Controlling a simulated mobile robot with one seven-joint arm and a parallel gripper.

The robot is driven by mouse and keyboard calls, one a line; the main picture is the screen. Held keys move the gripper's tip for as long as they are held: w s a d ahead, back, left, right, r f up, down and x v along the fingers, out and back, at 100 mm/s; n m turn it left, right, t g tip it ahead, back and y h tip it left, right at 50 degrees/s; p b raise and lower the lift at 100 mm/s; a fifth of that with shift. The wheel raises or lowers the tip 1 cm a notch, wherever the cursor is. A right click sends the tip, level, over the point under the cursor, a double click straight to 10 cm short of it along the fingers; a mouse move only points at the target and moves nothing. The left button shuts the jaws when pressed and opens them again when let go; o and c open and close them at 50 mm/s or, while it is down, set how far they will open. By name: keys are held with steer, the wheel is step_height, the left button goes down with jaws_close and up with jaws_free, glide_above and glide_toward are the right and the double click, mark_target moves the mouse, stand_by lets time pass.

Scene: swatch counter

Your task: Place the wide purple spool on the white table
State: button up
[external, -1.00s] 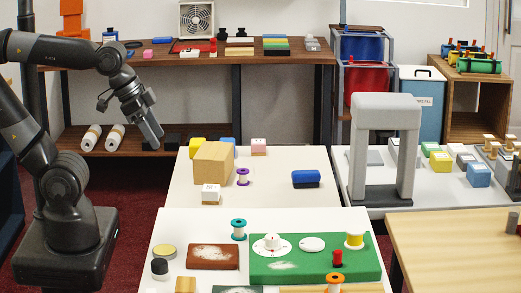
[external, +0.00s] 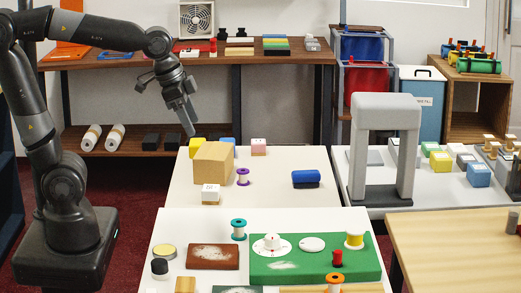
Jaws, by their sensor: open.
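A purple spool with a pale core (external: 243,177) stands upright on the middle white table (external: 270,195), just right of a tan box. Another white table (external: 205,222) is in front of it. My gripper (external: 189,125) hangs above the back left corner of the middle table, fingers pointing down. It is open and looks empty, up and to the left of the purple spool and clear of it. Whether the spool is the wide one cannot be judged, as no other purple spool shows.
The tan box (external: 212,163) and a yellow block (external: 197,146) stand between my gripper and the spool. A blue roll (external: 306,178) lies to the right. A grey arch (external: 385,150) rises on the right table. The middle table's front right is clear.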

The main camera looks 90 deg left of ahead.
steer(key=w+a+f+g, duration=0.2)
steer(key=w+a+f, duration=0.1)
steer(key=w+a, duration=0.6)
steer(key=m+g, duration=0.1)
steer(key=g, duration=0.1)
glide_above(242, 170)
step_height(242, 170, down, 16)
steer(key=shift+h, duration=0.3)
step_height(242, 170, down, 5)
steer(key=shift+s, duration=0.1)
steer(key=shift+d+f, duration=0.15)
steer(key=shift+f, duration=2.75)
steer(key=shift+c, duration=0.4)
